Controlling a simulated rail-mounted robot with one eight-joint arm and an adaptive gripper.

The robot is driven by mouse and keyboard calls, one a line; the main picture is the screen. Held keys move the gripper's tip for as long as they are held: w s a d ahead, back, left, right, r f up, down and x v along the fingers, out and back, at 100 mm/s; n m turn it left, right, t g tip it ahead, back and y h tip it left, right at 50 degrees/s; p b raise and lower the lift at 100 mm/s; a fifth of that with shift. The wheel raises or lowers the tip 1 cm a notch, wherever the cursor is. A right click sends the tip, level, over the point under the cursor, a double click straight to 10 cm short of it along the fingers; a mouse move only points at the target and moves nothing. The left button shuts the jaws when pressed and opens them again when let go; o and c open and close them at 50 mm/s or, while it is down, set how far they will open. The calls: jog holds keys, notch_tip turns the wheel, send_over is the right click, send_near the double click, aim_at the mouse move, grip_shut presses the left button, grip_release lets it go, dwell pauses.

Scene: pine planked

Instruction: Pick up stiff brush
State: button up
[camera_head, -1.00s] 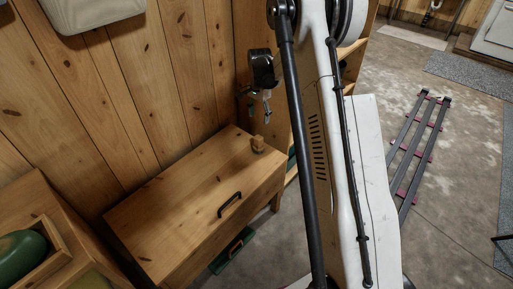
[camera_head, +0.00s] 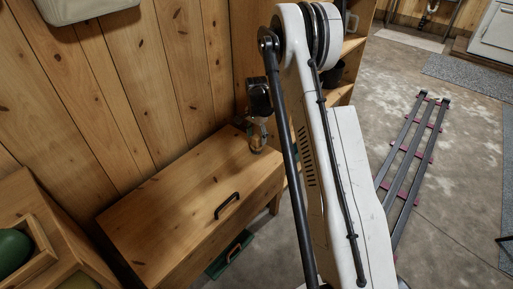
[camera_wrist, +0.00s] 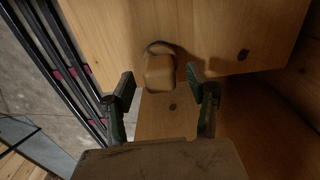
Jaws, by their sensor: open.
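The stiff brush appears as a small, pale wooden block with a rounded top (camera_wrist: 159,68). It stands near the far right corner of the wooden chest (camera_head: 175,195). In the head view the brush (camera_head: 257,148) is partly hidden by my gripper (camera_head: 258,128), which hangs down right at it. In the wrist view the two dark green fingers of my gripper (camera_wrist: 160,82) are spread, with the block between and slightly beyond their tips. I see a gap on each side of the block. Bristles cannot be made out.
The plank wall stands close behind the chest. A lower wooden box with a green object (camera_head: 14,252) is at the left. Wooden shelves (camera_head: 345,65) stand behind my arm. The rest of the chest top is clear. A dark rail (camera_head: 412,160) lies on the floor.

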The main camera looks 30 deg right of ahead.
jog(key=shift+f, duration=0.65)
jog(key=shift+c, duration=0.2)
grip_shut()
jog(key=shift+r, duration=0.15)
jog(key=shift+r+p, duration=0.3)
jog(key=shift+r, duration=0.3)
jog(key=r, duration=0.1)
jog(key=r+p, duration=0.1)
jog(key=a+r, duration=0.1)
jog(key=shift+s+r, duration=0.25)
jog(key=shift+r, duration=0.05)
jog(key=s+a+r+p, duration=0.3)
jog(key=s+a+r, duration=0.2)
jog(key=a, duration=0.4)
jog(key=shift+s+r, duration=0.3)
jog(key=shift+r, duration=0.2)
